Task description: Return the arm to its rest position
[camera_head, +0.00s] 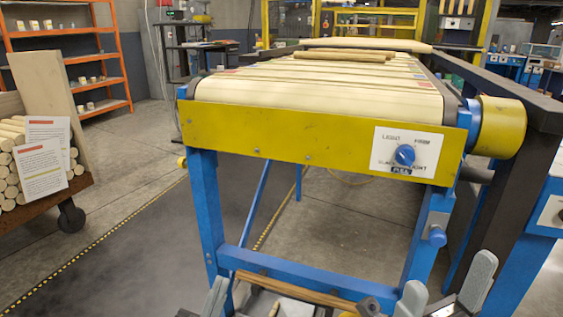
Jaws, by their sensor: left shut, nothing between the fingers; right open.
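My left gripper (216,296) shows at the bottom edge, left of centre, as pale grey fingers that are shut with nothing between them. My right gripper (444,293) is at the bottom right. Its two grey fingers are spread apart and empty. Both grippers are low in front of the conveyor, below its belt level. The rest of both arms is mostly cut off by the picture's lower edge.
A conveyor (320,100) with a yellow front plate and blue legs stands ahead, with wooden rods (342,56) on its belt. A brown rod (300,289) lies low between my grippers. A log cart (38,190) is left; grey floor lies between.

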